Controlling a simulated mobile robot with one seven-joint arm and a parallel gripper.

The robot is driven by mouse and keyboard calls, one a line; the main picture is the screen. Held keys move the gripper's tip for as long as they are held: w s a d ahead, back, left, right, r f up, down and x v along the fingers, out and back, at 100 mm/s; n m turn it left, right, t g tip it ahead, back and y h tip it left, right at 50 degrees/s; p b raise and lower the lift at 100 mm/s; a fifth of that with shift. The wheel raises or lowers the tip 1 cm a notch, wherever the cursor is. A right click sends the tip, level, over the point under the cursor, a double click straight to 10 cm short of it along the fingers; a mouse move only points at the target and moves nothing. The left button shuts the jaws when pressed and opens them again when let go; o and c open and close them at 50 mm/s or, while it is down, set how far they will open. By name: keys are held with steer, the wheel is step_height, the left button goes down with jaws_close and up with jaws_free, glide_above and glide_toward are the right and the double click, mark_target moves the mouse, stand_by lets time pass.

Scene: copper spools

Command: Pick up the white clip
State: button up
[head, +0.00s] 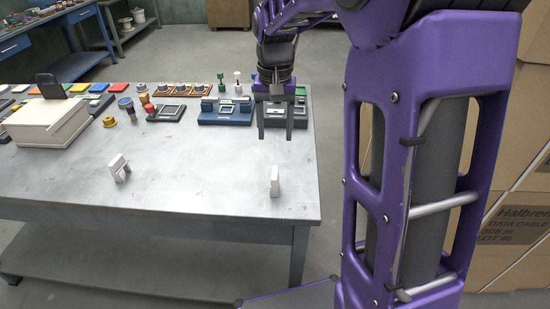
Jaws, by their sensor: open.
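Two small white clip-like pieces stand on the grey table (200,200). One white piece (119,166), shaped like an arch with two legs, is at the left middle. The other white piece (275,181) is narrow and upright, near the table's front right corner. I cannot tell which is the white clip, as both look alike in colour. My gripper (275,136) points down with its two dark fingers apart and nothing between them. In the picture it is straight above the right white piece, apart from it, and farther back.
A row of devices, including a blue one (226,111) and a grey one (287,117), stands along the back right, close behind my gripper. A white block (45,122) is at the left. The table's front middle is clear. Cardboard boxes (520,215) stand at right.

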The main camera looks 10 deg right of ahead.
mark_target(275, 178)
step_height(275, 178, down, 16)
steer(key=shift+r+b, duration=0.1)
steer(key=shift+b, duration=1.05)
jaws_close()
